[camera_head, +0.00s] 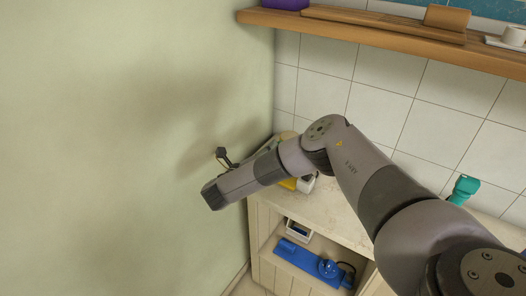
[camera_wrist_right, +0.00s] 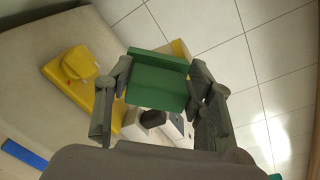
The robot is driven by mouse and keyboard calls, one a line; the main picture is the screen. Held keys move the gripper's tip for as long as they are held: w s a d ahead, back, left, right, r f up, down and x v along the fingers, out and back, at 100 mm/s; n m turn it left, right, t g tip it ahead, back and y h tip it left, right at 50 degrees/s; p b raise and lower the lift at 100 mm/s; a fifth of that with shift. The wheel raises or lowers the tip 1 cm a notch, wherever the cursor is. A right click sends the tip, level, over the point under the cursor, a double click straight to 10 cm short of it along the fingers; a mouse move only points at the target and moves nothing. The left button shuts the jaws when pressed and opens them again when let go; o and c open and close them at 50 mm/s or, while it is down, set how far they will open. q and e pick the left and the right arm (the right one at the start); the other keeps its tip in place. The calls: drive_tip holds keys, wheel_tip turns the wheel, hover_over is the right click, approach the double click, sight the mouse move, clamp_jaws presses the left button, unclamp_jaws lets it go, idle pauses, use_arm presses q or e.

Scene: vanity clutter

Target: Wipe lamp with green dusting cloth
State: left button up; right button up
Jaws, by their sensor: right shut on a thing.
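The green dusting cloth (camera_wrist_right: 158,88) looks like a thick folded block in the right wrist view. My right gripper (camera_wrist_right: 160,85) is shut on it, with a finger on each side. In the head view my right arm hides the cloth and most of this gripper; a dark finger part (camera_head: 222,156) shows beside the wall. No lamp can be made out for certain. A yellow object (camera_wrist_right: 92,72) with a small red spot lies beyond the cloth in the wrist view. My left gripper is not in view.
The pale counter (camera_head: 340,212) runs along the tiled wall under my arm. A wooden shelf (camera_head: 390,38) is above. A blue item (camera_head: 300,258) lies on the lower shelf. A teal bottle (camera_head: 464,188) stands at the right. The green wall (camera_head: 120,150) is close to my gripper.

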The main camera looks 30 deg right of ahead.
drive_tip(key=shift+s+d+r+p, duration=0.1)
drive_tip(key=shift+s+d+p, duration=0.2)
drive_tip(key=shift+s, duration=0.25)
drive_tip(key=shift+s+d+p, duration=0.15)
drive_tip(key=shift+s+p, duration=0.1)
drive_tip(key=shift+s, duration=0.3)
drive_tip(key=shift+s+d+f+b, duration=0.15)
drive_tip(key=shift+f+b, duration=0.1)
drive_tip(key=shift+b, duration=0.15)
drive_tip(key=shift+w+r, duration=0.15)
drive_tip(key=shift+w, duration=0.3)
drive_tip(key=w+a+b, duration=0.1)
drive_tip(key=b, duration=0.1)
drive_tip(key=shift+w+b, duration=0.35)
drive_tip(key=shift+w+a+b, duration=0.25)
drive_tip(key=shift+w+b, duration=0.05)
drive_tip(key=shift+w, duration=0.15)
drive_tip(key=shift+s, duration=0.1)
